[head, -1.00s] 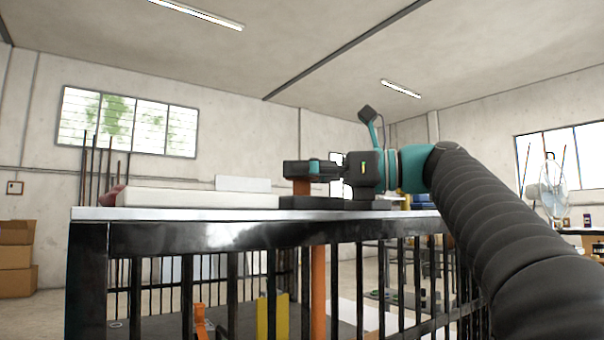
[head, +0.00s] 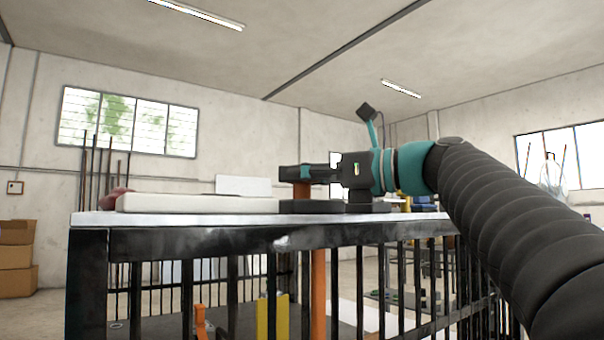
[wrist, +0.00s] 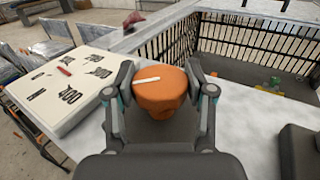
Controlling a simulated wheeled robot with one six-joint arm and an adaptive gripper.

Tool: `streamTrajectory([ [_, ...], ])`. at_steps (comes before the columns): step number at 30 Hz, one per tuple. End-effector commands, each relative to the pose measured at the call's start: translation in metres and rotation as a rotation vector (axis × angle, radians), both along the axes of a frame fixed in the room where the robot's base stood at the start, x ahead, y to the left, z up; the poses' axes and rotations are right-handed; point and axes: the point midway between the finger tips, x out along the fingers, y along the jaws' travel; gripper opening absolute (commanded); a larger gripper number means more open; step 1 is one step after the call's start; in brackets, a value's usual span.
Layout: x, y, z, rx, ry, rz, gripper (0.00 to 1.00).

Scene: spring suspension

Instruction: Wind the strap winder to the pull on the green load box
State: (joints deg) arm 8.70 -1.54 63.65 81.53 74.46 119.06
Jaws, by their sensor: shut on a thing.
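The strap winder's orange knob (wrist: 160,98) stands upright on a dark base, with a white line across its top pointing roughly left-right. My gripper (wrist: 160,78) is shut around the knob, one finger on each side. In the head view my gripper (head: 305,172) reaches in from the right, low over the bench. The orange knob (head: 301,190) shows under its fingers, above the dark base (head: 318,206). A white scale board (wrist: 66,88) with black numbers and a small red pointer lies left of the knob. The numbers are hard to read. I cannot make out the green load box clearly.
A black barred cage (head: 180,285) stands under the pale bench top (head: 95,218). Inside it are an orange post (head: 318,290) and a yellow piece (head: 272,318). In the wrist view a dark block (wrist: 300,150) stands at the right.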

Motion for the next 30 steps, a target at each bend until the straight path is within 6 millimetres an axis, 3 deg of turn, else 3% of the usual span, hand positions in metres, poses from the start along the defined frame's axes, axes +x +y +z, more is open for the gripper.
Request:
streamTrajectory([
  [15, -0.0013, 0.0011, 0.0019, -0.001, -0.001, -0.29, 0.19],
  [30, -0.0003, 0.0001, 0.001, 0.0, -0.001, -0.332, 0.19],
])
